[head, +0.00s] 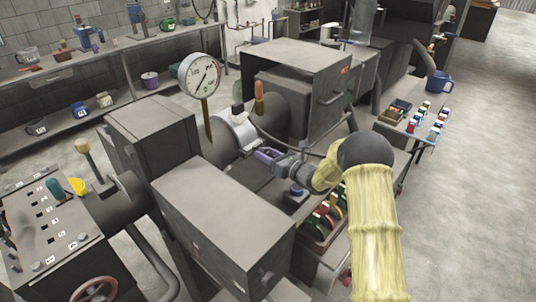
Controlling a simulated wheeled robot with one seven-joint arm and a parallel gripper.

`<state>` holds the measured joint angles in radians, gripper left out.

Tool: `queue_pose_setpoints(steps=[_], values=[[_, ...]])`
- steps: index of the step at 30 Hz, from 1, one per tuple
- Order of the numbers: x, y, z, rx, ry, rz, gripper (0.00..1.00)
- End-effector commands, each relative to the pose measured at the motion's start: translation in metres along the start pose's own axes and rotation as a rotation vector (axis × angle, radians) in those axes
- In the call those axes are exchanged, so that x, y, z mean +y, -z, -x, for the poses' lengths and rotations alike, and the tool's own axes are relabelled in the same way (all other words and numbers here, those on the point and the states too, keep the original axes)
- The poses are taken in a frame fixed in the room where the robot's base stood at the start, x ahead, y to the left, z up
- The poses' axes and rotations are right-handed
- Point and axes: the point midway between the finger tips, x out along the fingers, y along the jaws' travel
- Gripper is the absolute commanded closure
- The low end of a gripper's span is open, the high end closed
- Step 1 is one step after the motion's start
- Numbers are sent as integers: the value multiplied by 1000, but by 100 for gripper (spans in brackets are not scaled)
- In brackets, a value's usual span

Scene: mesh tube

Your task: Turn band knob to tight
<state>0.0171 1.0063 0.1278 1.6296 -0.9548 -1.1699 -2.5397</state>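A silver metal band (239,132) wraps the dark pipe between the two grey machine housings, in the middle of the head view. A small dark fitting with a pale top (237,108) stands on the band's upper side. I cannot tell for sure which part is the band knob, and no tight marking is legible. My gripper (266,156), with purplish fingers, is just right of the band, at the end of my yellow-sleeved arm. It is too small to tell whether the fingers are open or touch anything.
A round dial gauge (199,75) stands left of the band, and an orange handle (259,97) rises behind it. Grey housings (222,222) flank the pipe. Several coloured items (324,217) sit below my wrist. A side table (411,118) stands right; the floor beyond is clear.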

Motion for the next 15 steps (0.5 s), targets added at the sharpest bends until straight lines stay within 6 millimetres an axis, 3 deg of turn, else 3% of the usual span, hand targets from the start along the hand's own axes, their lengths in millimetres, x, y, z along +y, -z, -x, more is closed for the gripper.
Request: queue_pose_setpoints(steps=[1,5,15], values=[[0,0,0,0,0,0,68],[0,0,0,0,1,0,91],[-1,1,1,-1,1,-27,91]])
